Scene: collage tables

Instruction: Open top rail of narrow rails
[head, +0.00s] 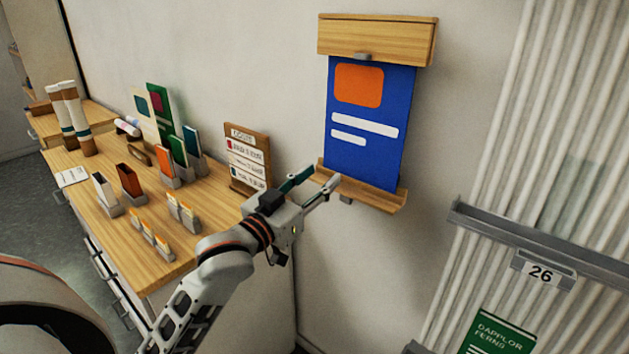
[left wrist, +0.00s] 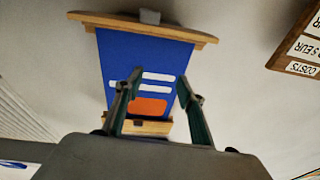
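The narrow rails hang on the wall: a wooden top rail (head: 376,40) with a small grey latch (head: 363,56) at its lower edge, and a wooden bottom rail (head: 380,200). A blue poster (head: 362,150) with an orange block and white bars hangs between them. In the left wrist view the set appears upside down, with the bottom rail (left wrist: 142,27) above and the top rail (left wrist: 140,126) below, partly hidden by my fingers. My left gripper (head: 318,180) is open and empty, in front of the poster's lower left, below the top rail. My right gripper is not in view.
A wooden table (head: 190,225) on the left holds card holders, rolled tubes (head: 72,110) and a lettered board (head: 248,158). The wall around the poster is bare.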

